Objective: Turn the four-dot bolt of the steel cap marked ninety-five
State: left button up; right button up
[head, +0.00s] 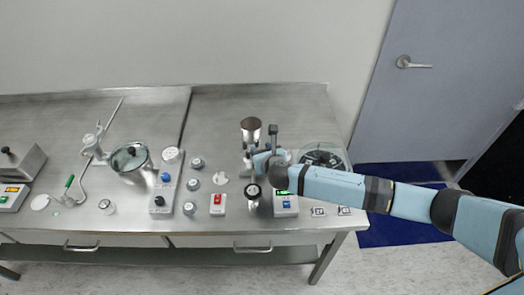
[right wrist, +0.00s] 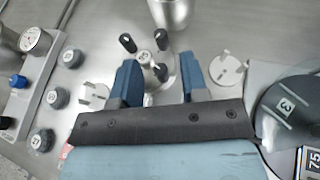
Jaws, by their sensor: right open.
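A small steel fitting (right wrist: 146,60) with several black-ended bolts stands on the bench in the right wrist view. It looks like the steel cap, but I cannot read a ninety-five on it. In the head view my right gripper (head: 259,158) largely hides the fitting. My left gripper is not in view.
A steel cup (head: 250,127) stands just behind the gripper. Small grey knobs (head: 193,184), a red-switch box (head: 217,203) and a display box (head: 286,205) stand nearby. A round dark-bottomed vessel (head: 322,158) is right. The back of the bench is clear.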

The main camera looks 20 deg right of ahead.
jog(key=shift+s, duration=0.1)
jog(key=b+v, duration=0.1)
jog(key=v, duration=1.2)
jog(key=shift+s+r, duration=0.25)
jog(key=shift+s, duration=0.05)
jog(key=shift+a+f, duration=0.1)
jog(key=shift+a, duration=0.05)
jog(key=s+a+f+m+g+y, duration=0.25)
jog(key=s+f+m, duration=0.2)
jog(key=m, duration=0.35)
jog(key=s+a+f+m+g+y, duration=0.1)
jog(key=s+a+f+m, duration=0.3)
jog(key=m, duration=0.4)
jog(key=s+d+f+m, duration=0.2)
jog(key=s+d+m, duration=0.1)
jog(key=s+m, duration=0.3)
jog(key=s+d+f+m+h, duration=0.1)
jog(key=s+d+f+m, duration=0.2)
jog(key=s+m, duration=0.3)
jog(key=d+m+t, duration=0.1)
jog(key=m, duration=0.4)
jog(key=shift+f+m+p, duration=0.2)
jog(key=shift+m+p, duration=0.1)
jog(key=shift+s+a, duration=0.1)
jog(key=shift+s, duration=0.05)
